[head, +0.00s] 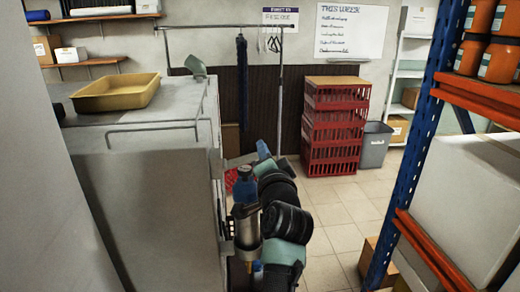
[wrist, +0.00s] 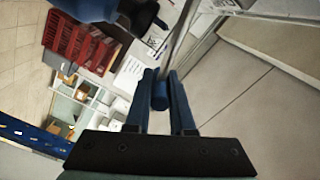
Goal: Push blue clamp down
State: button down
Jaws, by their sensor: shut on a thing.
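In the wrist view, the blue clamp's handle (wrist: 160,97) is a short dark blue grip on the end of a thin metal rod. The rod runs up and to the right from the grip. My gripper (wrist: 161,80) has its two blue fingers shut on this grip, one on each side. In the head view, my arm reaches up beside the right side of a grey metal cabinet (head: 155,140). The fingers and the clamp cannot be made out clearly there. Where the rod is fixed is also unclear.
A yellow tray (head: 115,94) sits on the cabinet. Stacked red crates (head: 335,125) and a grey bin (head: 375,146) stand at the back. A blue and orange rack (head: 425,110) with jars and boxes bounds the right. Tiled floor (head: 335,212) between is clear.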

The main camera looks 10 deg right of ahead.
jog(key=shift+d+f+m+b, duration=0.15)
jog(key=shift+f+m+b, duration=0.25)
jog(key=shift+f+m, duration=0.45)
jog(key=shift+f, duration=0.5)
jog(key=c, duration=0.8)
grip_release()
jog(key=shift+o, duration=0.2)
jog(key=shift+s, duration=0.15)
jog(key=s+b, duration=0.3)
jog(key=s, duration=0.9)
jog(key=shift+s, duration=0.4)
